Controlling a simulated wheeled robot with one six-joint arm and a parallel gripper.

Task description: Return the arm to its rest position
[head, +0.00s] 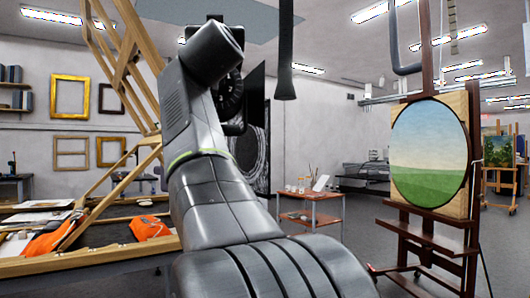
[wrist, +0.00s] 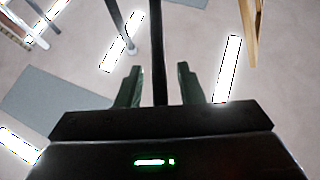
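My gripper (wrist: 158,85) shows in the wrist view with its two dark green fingers apart. It is open, with no object visibly held. A dark vertical pipe shows between and beyond the fingers; I cannot tell its distance. The wrist camera looks up at the ceiling lights (wrist: 228,68). In the head view my grey arm (head: 205,190) rises from the bottom centre and bends at the top. The gripper's fingers cannot be made out there, behind the arm's upper links.
A wooden frame structure stands over a worktable with orange items (head: 150,228) at left. A dark pipe (head: 285,60) hangs right of my arm. An easel holds a round landscape painting (head: 430,150) at right. A small side table (head: 312,205) stands behind. Grey floor (head: 362,225) lies between.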

